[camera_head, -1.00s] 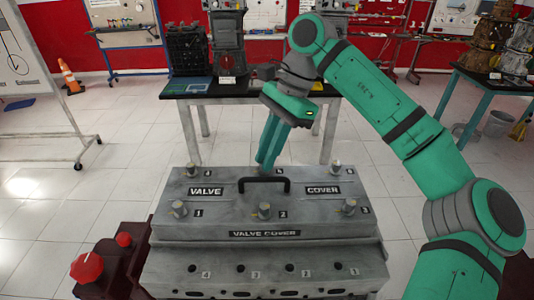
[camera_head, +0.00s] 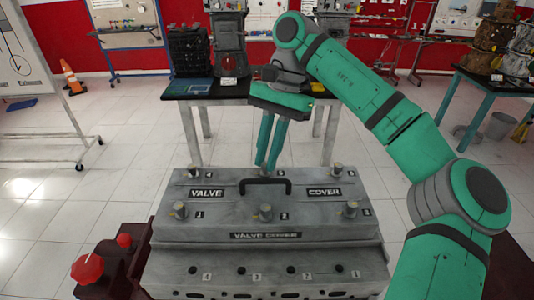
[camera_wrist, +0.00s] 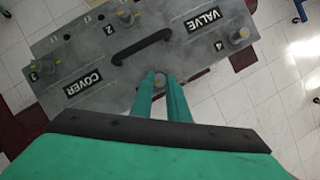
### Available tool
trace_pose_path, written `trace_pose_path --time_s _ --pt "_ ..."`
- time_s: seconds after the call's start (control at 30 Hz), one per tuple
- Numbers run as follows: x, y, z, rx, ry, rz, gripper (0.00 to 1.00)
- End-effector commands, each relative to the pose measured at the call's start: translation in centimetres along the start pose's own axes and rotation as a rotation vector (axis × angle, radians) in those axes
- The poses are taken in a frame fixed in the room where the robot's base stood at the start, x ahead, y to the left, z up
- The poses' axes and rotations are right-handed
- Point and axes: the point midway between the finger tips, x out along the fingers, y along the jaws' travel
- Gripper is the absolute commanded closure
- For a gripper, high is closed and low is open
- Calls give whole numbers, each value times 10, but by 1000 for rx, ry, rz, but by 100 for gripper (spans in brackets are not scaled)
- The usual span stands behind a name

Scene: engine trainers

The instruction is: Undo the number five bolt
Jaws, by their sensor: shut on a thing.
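The grey valve cover (camera_head: 220,221) sits on the engine block in front of me, with numbered bolts in two rows. The number five bolt is in the middle of the back row, behind the black handle (camera_head: 265,181), which largely hides it in the head view. In the wrist view the bolt (camera_wrist: 160,82) shows at the cover's near edge, between my fingertips. My gripper (camera_head: 267,164) points down with its long green fingers at this bolt. In the wrist view my gripper (camera_wrist: 161,80) is shut on the bolt head, which still sits at the cover.
The number four bolt (camera_head: 194,170) and number six bolt (camera_head: 337,170) stand at the back corners. Bolts one (camera_head: 180,210), two (camera_head: 265,211) and three (camera_head: 351,208) line the front. A black-topped table (camera_head: 205,92) stands behind the cover, with open floor between.

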Motion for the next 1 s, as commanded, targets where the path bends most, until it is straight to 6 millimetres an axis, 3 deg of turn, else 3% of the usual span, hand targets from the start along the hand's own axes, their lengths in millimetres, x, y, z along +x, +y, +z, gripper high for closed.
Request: trace_pose_path --time_s 0.2,0.23,0.3,0.67,1.0 --pt "-1 0 -2 6 4 -4 100" --pt "-1 0 -2 7 4 -5 80" --pt "-1 2 -3 9 4 -7 66" --pt "-4 1 -2 6 3 -5 66" --pt "-44 3 -3 13 5 -5 66"
